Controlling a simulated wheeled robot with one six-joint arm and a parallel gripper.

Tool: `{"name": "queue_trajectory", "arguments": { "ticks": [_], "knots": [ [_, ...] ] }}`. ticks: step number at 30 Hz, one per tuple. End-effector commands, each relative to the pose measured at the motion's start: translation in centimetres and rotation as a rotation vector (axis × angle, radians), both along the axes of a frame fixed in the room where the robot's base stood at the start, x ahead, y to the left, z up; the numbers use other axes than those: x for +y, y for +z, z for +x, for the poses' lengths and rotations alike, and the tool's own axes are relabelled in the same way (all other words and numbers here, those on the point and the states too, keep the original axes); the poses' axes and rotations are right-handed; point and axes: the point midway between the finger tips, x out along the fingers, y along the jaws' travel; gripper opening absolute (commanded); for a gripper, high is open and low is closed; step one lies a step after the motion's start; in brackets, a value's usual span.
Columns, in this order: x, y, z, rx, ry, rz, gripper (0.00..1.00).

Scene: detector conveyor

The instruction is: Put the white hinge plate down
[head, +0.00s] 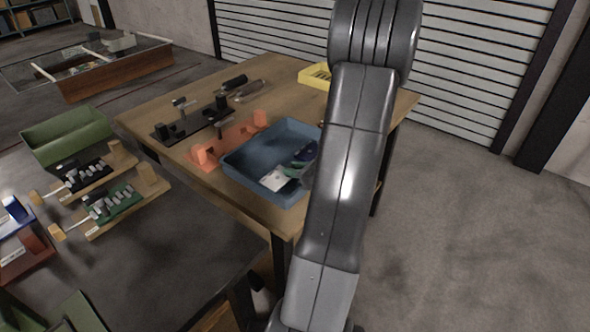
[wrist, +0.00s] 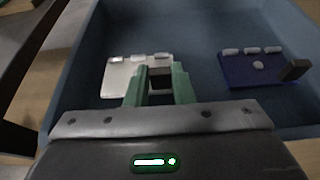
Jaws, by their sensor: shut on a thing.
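The white hinge plate (wrist: 118,76) has pale knuckles along its far edge and shows inside the blue tray (wrist: 84,57) in the wrist view. My gripper (wrist: 160,76), with green fingers, is shut on a small dark block at the plate's right side, which looks like its grip. In the head view the white plate (head: 273,180) is over the left part of the tray (head: 262,194), beside my green fingertips (head: 292,173). I cannot tell whether the plate touches the tray floor. My arm hides the tray's right side.
A dark blue hinge plate (wrist: 250,70) with a brown grip lies in the tray to the right. An orange fixture (head: 232,143) and a black fixture (head: 190,122) stand left of the tray. A yellow tray (head: 312,76) is at the table's back. Bare tray floor lies between the plates.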

Motion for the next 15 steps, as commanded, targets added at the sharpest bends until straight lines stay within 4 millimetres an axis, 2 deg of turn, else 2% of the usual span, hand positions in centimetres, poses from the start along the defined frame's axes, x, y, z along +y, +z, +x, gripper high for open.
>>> {"name": "queue_trajectory", "arguments": {
  "ticks": [5, 6, 9, 15],
  "knots": [
    [0.01, -0.44, 0.01, 0.0, 0.0, 0.0, 0.0],
    [0.0, -0.39, 0.0, 0.0, 0.0, 0.0, 0.25],
    [0.0, -0.32, -0.01, 0.0, 0.0, 0.0, 0.43],
    [0.01, -0.31, -0.01, 0.0, 0.0, 0.0, 0.43]
  ]
}}
